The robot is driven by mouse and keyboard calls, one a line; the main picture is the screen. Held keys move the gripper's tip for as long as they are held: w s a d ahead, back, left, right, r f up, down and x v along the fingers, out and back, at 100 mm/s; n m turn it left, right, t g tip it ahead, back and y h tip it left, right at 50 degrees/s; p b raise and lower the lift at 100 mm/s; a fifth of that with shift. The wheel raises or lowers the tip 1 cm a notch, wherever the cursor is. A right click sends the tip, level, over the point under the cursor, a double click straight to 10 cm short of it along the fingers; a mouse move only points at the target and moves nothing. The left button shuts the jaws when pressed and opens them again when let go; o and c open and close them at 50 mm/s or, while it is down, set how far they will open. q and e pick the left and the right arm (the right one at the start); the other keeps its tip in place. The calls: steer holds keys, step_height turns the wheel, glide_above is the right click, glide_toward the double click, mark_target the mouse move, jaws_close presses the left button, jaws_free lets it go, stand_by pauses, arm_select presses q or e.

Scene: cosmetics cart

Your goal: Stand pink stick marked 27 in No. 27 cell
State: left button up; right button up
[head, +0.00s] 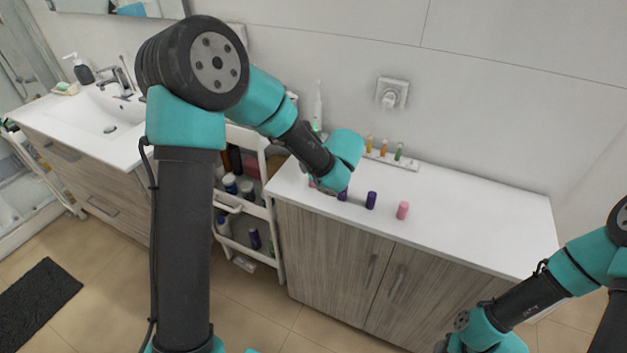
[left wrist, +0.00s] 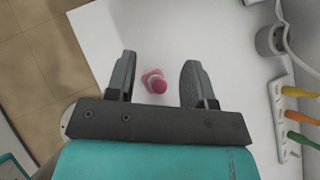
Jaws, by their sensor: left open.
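A pink stick (left wrist: 159,85) shows in the left wrist view between my left gripper's fingers, apart from both; a pink shape lies right beside or under it. My left gripper (left wrist: 155,82) is open and empty above the white counter. In the head view my left wrist hides its fingers, and a bit of pink (head: 311,183) shows beside it. Another pink stick (head: 403,210) stands near the counter's front edge. I cannot read any number, and I cannot make out the No. 27 cell. My right arm enters at the lower right; its fingers are out of view.
Two purple sticks, one clear (head: 371,200) and one partly hidden (head: 342,196), stand along the counter (head: 480,200). A white rack (head: 405,163) with orange, yellow and green sticks is at the wall. A cart (head: 279,240) with bottles stands left. The counter's right part is clear.

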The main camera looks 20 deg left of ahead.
arm_select(q)
steer(key=shift+w+a+f, duration=0.2)
steer(key=shift+a+f, duration=0.15)
steer(key=shift+f, duration=0.1)
jaws_close()
stand_by(0.4)
